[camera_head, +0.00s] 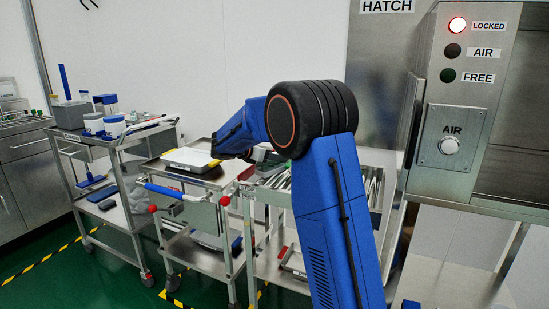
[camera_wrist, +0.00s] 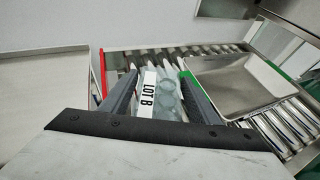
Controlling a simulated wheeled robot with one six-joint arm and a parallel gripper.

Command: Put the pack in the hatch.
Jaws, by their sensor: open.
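The pack (camera_wrist: 166,95) is clear with round shapes inside and a white "LOT B" label. In the wrist view it lies between the two dark fingers of my gripper (camera_wrist: 159,76), which is open. I cannot tell whether the fingers touch it. In the head view my blue arm hides most of the gripper and the pack. The hatch (camera_head: 426,186) is a steel unit at the right under a "HATCH" sign. Its red LOCKED lamp (camera_head: 457,25) is lit; the AIR lamp (camera_head: 453,51) and FREE lamp (camera_head: 448,75) are dark. An AIR button (camera_head: 449,146) sits below them.
In the wrist view a steel tray (camera_wrist: 235,84) stands on rollers right of the pack, with a green strip (camera_wrist: 197,88) between and a red strip (camera_wrist: 103,72) at left. Steel trolleys (camera_head: 110,141) stand at left in the head view. Green floor (camera_head: 110,275) is open in front.

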